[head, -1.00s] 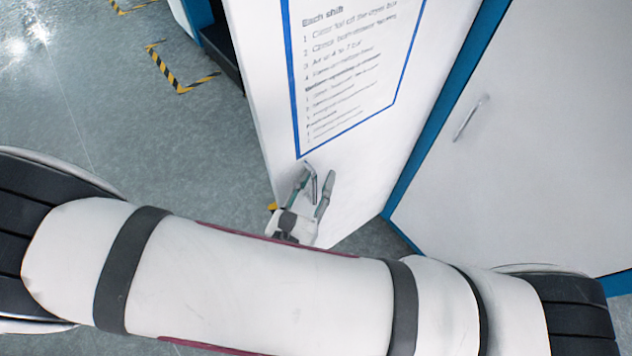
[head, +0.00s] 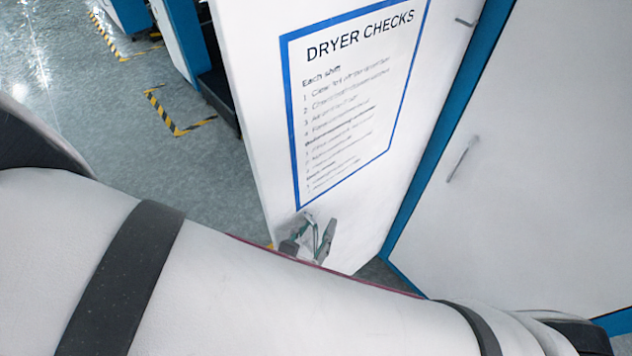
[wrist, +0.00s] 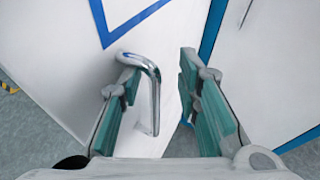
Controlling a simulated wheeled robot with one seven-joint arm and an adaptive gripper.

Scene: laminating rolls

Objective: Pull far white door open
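A tall white door (head: 355,215) carries a blue-framed sign and stands ahead of me in the head view. It also fills the middle of the wrist view (wrist: 75,75). A bent metal handle (wrist: 153,85) juts out from it below the sign. My gripper (wrist: 158,72) is open, with the handle between its two green-padded fingers, closer to the left finger. I cannot tell whether that finger touches it. In the head view my gripper (head: 312,240) is at the door's lower part, partly hidden by my arm. I cannot tell whether the door is ajar.
A second white door (head: 530,150) with a bar handle (head: 462,160) stands to the right, bordered by a blue frame (head: 437,140). Another small handle (head: 466,22) shows at the top. Open grey floor (head: 110,140) with yellow-black marking tape (head: 178,115) lies to the left.

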